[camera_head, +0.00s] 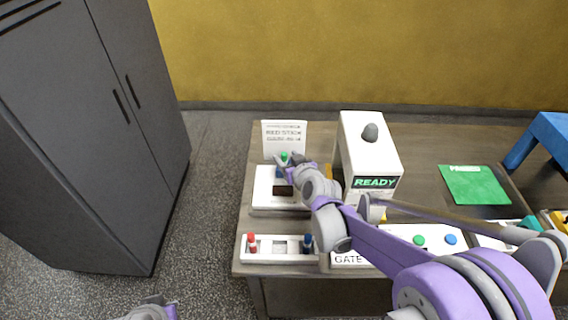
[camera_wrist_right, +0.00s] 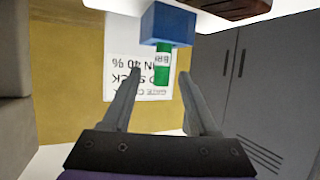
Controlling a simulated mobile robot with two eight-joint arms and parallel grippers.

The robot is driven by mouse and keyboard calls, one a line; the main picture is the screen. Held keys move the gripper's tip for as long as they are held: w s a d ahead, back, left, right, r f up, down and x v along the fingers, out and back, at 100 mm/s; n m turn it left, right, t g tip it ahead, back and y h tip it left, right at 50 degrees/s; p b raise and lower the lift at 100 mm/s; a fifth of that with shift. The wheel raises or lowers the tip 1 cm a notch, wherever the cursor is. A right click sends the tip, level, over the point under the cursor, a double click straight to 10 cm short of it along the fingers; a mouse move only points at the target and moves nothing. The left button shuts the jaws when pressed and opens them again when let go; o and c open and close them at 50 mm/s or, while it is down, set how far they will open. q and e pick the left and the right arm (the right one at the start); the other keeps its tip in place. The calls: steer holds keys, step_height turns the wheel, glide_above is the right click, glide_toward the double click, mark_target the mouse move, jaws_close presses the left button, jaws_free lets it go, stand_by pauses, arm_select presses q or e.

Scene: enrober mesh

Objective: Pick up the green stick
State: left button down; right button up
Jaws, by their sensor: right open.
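The green stick (camera_head: 284,156) stands in a blue holder (camera_head: 279,173) on a white unit at the table's back left. My right gripper (camera_wrist_right: 159,75) is open, with one finger on each side of the stick's free end and visible gaps on both sides. In the head view my right gripper (camera_head: 283,165) partly covers the holder. Only a bit of my left arm's end (camera_head: 150,312) shows at the bottom edge; its fingers are hidden.
A sign (camera_head: 284,137) reading RED STICK stands behind. A white READY box (camera_head: 368,150) is close on the right. A grey cabinet (camera_head: 90,130) stands left, beyond open floor.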

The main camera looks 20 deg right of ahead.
steer(key=x, duration=0.5)
steer(key=shift+w+a+f, duration=0.1)
jaws_close()
